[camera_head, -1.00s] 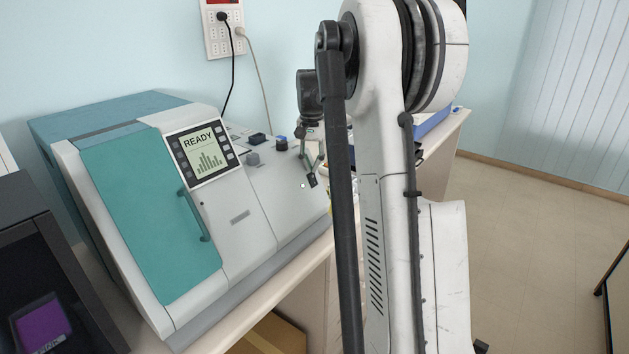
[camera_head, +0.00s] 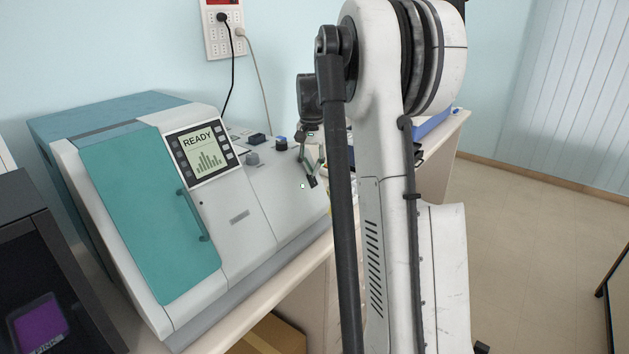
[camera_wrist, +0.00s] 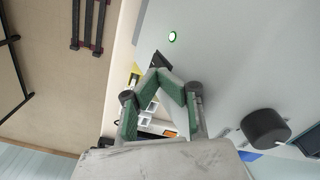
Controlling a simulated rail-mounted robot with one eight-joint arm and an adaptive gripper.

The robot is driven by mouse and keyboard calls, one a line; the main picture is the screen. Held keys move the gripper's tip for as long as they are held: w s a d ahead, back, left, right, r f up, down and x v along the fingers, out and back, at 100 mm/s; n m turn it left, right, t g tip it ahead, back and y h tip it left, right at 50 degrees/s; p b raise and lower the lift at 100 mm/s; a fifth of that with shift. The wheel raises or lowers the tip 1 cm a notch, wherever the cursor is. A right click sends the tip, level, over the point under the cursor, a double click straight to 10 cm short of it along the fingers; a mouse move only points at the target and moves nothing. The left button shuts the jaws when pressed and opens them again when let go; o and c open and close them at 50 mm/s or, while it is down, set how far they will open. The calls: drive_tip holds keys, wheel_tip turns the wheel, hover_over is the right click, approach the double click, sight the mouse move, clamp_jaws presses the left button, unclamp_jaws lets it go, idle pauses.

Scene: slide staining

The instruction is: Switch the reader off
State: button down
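The reader (camera_head: 240,217) is a white and teal machine at the left of the head view. Its screen (camera_head: 205,154) reads READY above a bar graph. A small round button with a lit green ring (camera_wrist: 172,37) is on its pale panel in the wrist view; a small white spot (camera_head: 302,185) shows there in the head view. My gripper (camera_head: 312,180) is over the right end of the panel, close beside that spot. In the wrist view my gripper's fingertips (camera_wrist: 159,67) meet, with nothing seen between them, and are apart from the button in the picture.
A dark knob (camera_wrist: 265,128) stands on the panel at the right of the wrist view. Several knobs (camera_head: 257,139) sit behind the screen in the head view. A dark device with a purple screen (camera_head: 40,322) is at the lower left. A blue-edged item (camera_head: 433,124) lies behind my arm.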

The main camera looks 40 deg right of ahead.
drive_tip(key=shift+r+p, duration=1.8)
drive_tip(key=shift+r, duration=1.7)
